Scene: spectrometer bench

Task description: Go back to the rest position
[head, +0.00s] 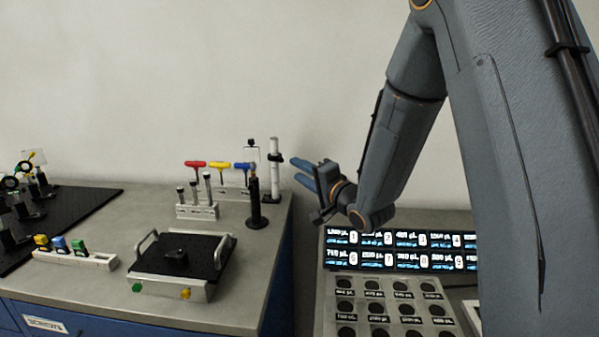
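My gripper (305,170) is at the end of my arm, in the middle of the head view. It is in the air just right of the bench's back right corner, near a white upright post (274,160). Its blue fingers point left toward the post. The fingers look apart with nothing visible between them. Whether they touch the post cannot be told from this view. My arm comes down from the upper right.
The bench (110,275) carries a black device with handles (180,258), red, yellow and blue T-handled tools (219,166), a black post (254,195) and a block rack (75,258). A panel with labelled displays (400,250) stands below my arm. A wall closes the back.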

